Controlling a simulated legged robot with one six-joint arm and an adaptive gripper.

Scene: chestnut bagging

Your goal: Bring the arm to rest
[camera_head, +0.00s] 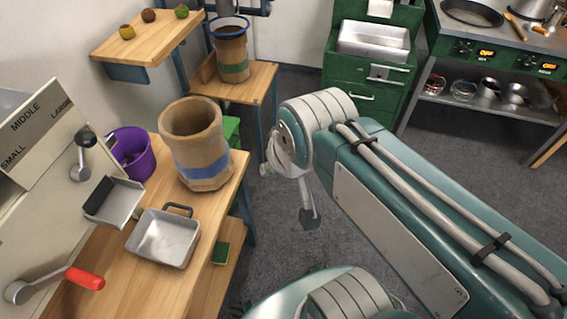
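My arm (385,180) is a thick teal link with two grey hoses, reaching from the lower right to a pale banded joint near the middle. Small dark grey parts (308,216) hang below that joint over the floor and look like part of my gripper. The rest of the gripper is hidden behind the arm, and its opening cannot be made out. No held object shows. The arm end is apart from the wooden bench (150,275) on the left.
On the bench stand an open brown sack with a blue band (203,150), a metal pan (163,238) and a purple bucket (133,152), beside a sorting machine (45,165). Another sack (231,60) stands behind. Green drawers (365,85) and a stove (500,45) are at the back.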

